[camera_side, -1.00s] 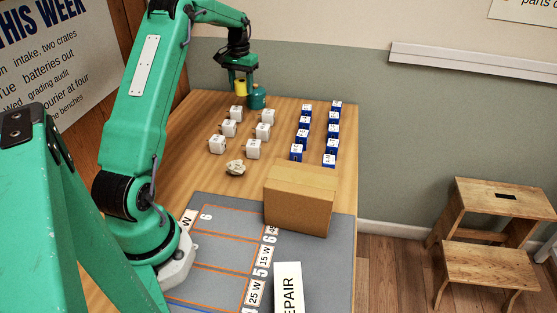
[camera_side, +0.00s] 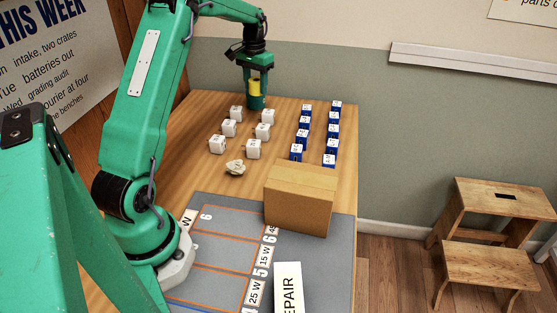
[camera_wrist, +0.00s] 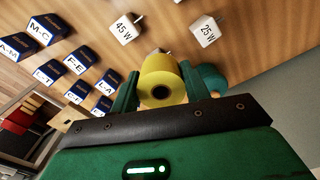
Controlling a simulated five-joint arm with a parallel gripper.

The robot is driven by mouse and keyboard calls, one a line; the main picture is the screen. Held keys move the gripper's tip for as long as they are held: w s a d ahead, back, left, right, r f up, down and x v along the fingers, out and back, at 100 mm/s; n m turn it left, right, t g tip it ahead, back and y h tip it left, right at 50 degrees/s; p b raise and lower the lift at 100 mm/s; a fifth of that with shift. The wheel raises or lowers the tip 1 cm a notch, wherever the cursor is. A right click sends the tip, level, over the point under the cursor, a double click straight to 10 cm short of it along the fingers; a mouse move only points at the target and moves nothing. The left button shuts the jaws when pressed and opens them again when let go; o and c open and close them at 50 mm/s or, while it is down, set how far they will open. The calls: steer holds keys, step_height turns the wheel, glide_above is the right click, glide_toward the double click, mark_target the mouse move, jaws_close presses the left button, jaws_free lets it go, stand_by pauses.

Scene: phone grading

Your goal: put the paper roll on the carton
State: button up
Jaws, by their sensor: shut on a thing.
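The paper roll (camera_wrist: 163,72) is a yellow cylinder with a dark hole in its end. In the wrist view it sits between the two green fingers of my gripper (camera_wrist: 160,88), which is shut on it. In the side view my gripper (camera_side: 256,82) holds the yellow roll (camera_side: 255,88) upright at the far end of the table, near a teal round object (camera_side: 257,102). Whether the roll is clear of that object cannot be told. The carton (camera_side: 298,203) is a closed brown box on the grey mat's far edge, nearer the side camera.
White cubes (camera_side: 253,149) and blue cubes (camera_side: 329,160) stand in rows between my gripper and the carton. The carton's top is bare. A white REPAIR sign (camera_side: 288,290) stands at the front.

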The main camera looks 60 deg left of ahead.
steer(key=w+d+r+m, duration=0.1)
steer(key=d+r+m, duration=0.3)
steer(key=d, duration=0.9)
steer(key=m, duration=1.2)
glide_toward(300, 177)
steer(key=shift+f, duration=3.1)
steer(key=shift+f, duration=0.15)
steer(key=o, duration=1)
step_height(300, 177, up, 12)
